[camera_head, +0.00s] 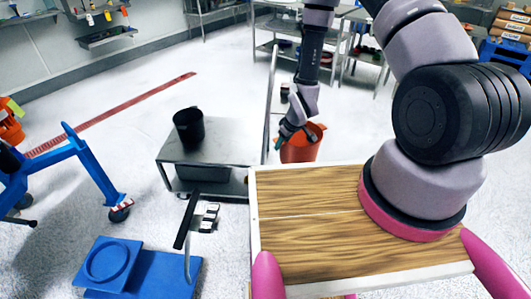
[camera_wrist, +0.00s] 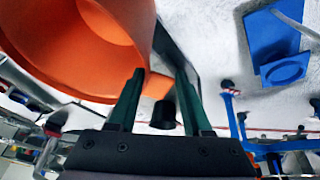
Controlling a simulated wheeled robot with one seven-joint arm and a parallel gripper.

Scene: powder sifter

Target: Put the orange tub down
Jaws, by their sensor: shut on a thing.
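The orange tub (camera_head: 300,150) is open-topped and hangs just beyond the wooden board, to the right of the low grey table. In the wrist view the tub (camera_wrist: 95,50) fills the upper left, with its open mouth toward the camera. My gripper (camera_head: 283,140) is at the tub's left side in the head view. In the wrist view the fingers of my gripper (camera_wrist: 160,88) are on either side of an orange tab at the tub's rim. The tub's underside is hidden, and I cannot tell how high it is.
A low grey table (camera_head: 222,153) bears a black pot (camera_head: 188,127) on its left half; its right half is clear. A wooden board (camera_head: 300,225) lies in front. A blue stand (camera_head: 130,270) and a blue wheeled frame (camera_head: 75,165) are at the left. Shelves stand behind.

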